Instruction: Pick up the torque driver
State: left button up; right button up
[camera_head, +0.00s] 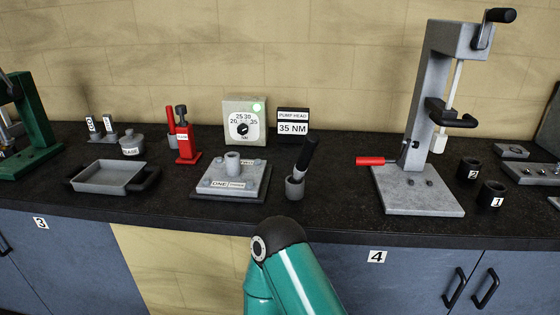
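A teal arm link of mine with a dark rounded joint rises from the bottom edge, in front of the worktop and just below the cup. Neither gripper shows in the head view.
A grey block on a plate (230,193) sits left of the cup, with a dial box (245,122) and a 35 NM sign (293,122) behind. A grey press (420,185) with a red lever (370,161) stands right. A tray (110,176) sits left.

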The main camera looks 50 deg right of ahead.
aim_at(312, 140)
jog(key=z, duration=0.05)
jog(key=k, duration=1.1)
jog(key=z, duration=0.6)
jog(key=i, duration=0.7)
jog(key=z, duration=0.15)
